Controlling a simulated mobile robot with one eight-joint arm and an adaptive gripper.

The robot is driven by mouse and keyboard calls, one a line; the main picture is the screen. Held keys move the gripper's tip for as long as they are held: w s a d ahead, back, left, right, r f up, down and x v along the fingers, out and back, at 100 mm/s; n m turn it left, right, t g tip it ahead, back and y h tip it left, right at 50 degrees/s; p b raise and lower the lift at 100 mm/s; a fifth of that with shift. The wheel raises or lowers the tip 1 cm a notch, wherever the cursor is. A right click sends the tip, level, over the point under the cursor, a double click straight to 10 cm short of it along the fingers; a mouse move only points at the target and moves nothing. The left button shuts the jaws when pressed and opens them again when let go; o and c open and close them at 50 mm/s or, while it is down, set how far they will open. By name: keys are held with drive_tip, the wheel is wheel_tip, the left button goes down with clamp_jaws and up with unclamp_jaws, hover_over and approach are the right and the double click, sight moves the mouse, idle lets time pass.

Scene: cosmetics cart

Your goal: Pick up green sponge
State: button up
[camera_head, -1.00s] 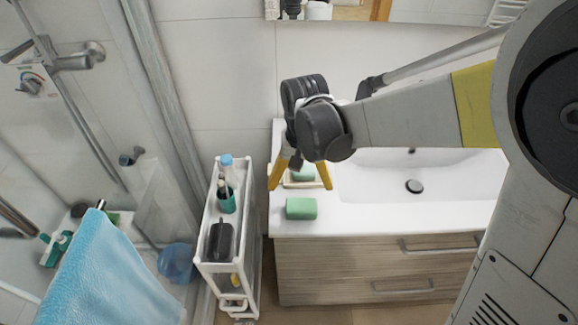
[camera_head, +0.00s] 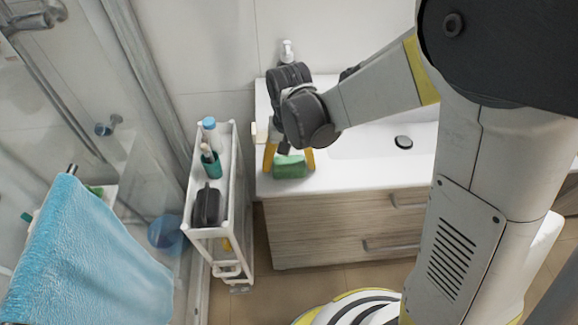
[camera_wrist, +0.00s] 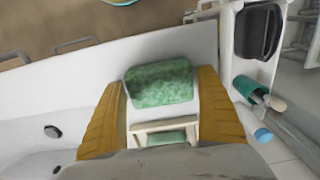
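The green sponge (camera_head: 290,167) lies on the white washbasin counter (camera_head: 340,179), near its front left corner. In the wrist view the sponge (camera_wrist: 161,82) lies ahead of and between the two yellow fingertips. My gripper (camera_head: 289,160) is open above the counter, with one yellow finger on each side of the sponge in the head view. I cannot tell the exact height of the fingertips above the counter.
A soap dish (camera_wrist: 165,126) with a green bar sits behind the sponge. A narrow white cart (camera_head: 228,190) stands left of the counter, holding a black case (camera_head: 207,206) and a teal cup (camera_head: 211,165). The basin (camera_head: 370,143) lies to the right.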

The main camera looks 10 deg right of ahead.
sight(292, 162)
drive_tip(key=c, duration=0.5)
drive_tip(key=shift+r, duration=0.45)
drive_tip(key=r+p, duration=0.1)
drive_tip(key=r, duration=0.1)
drive_tip(key=r+p, duration=0.1)
drive_tip(key=r, duration=0.1)
drive_tip(key=shift+d, duration=0.4)
drive_tip(key=d+r+p, duration=0.1)
drive_tip(key=d+r, duration=0.1)
drive_tip(key=d, duration=0.1)
drive_tip(key=d+r+p, duration=0.1)
drive_tip(key=d+r, duration=0.1)
drive_tip(key=d, duration=0.2)
drive_tip(key=d+r+p, duration=0.1)
drive_tip(key=d+r, duration=0.1)
drive_tip(key=d, duration=0.2)
drive_tip(key=shift+r+p, duration=0.1)
drive_tip(key=shift+p, duration=0.2)
drive_tip(key=shift+c, duration=0.2)
